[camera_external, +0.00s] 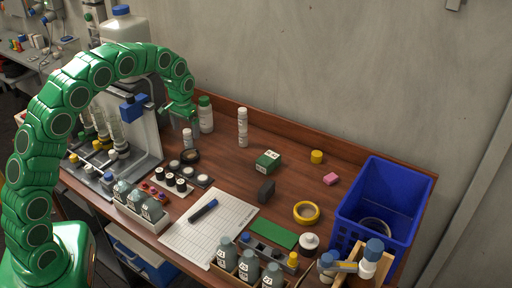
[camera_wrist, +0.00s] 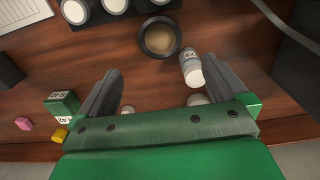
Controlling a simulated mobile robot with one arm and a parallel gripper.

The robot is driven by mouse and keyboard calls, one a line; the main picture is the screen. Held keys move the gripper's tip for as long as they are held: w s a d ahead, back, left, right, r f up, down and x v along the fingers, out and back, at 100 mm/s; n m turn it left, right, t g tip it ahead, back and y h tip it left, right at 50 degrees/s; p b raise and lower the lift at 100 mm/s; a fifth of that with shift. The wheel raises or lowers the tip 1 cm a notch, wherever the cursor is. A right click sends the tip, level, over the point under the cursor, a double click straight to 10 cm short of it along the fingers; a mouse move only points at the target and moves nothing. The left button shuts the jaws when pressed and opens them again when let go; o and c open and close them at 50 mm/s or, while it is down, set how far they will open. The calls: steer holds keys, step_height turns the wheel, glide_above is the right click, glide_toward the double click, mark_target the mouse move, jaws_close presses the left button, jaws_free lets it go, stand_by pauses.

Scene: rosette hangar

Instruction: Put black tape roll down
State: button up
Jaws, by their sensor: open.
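The black tape roll (camera_external: 190,156) lies flat on the wooden bench, beside the row of white-topped jars. In the wrist view the black tape roll (camera_wrist: 144,38) shows as a dark ring just beyond my fingertips, with bench wood inside it. My gripper (camera_external: 190,122) is above the bench near the roll, pointing down. In the wrist view my gripper (camera_wrist: 160,66) has its two fingers wide apart, with nothing held between them. A small white bottle (camera_wrist: 192,70) shows near the right finger; the external view shows a small white bottle (camera_external: 187,138) behind the roll.
A white bottle with a green cap (camera_external: 205,115) and a slim white bottle (camera_external: 242,128) stand along the back edge. A grey stand (camera_external: 146,125) is left of my gripper. A green box (camera_external: 267,161), yellow ring (camera_external: 306,213) and blue crate (camera_external: 378,200) are to the right.

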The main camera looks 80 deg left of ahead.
steer(key=shift+r, duration=0.15)
steer(key=s+d+r+m, duration=0.1)
steer(key=s+d+r, duration=0.15)
steer(key=d, duration=0.65)
steer(key=s+d+r+m, duration=0.15)
steer(key=d+r, duration=0.25)
steer(key=d, duration=0.5)
steer(key=s+d+r+m, duration=0.1)
steer(key=s+d+r, duration=0.25)
steer(key=d, duration=0.55)
steer(key=s+d+m+g, duration=0.1)
steer(key=s+d+m, duration=0.1)
steer(key=s+d, duration=0.7)
steer(key=s+d+m, duration=0.3)
steer(key=s+d, duration=0.7)
steer(key=s, duration=0.5)
steer(key=shift+s+d+g, duration=0.2)
steer(key=shift+s+g, duration=0.05)
steer(key=shift+g, duration=0.15)
steer(key=shift+m, duration=0.25)
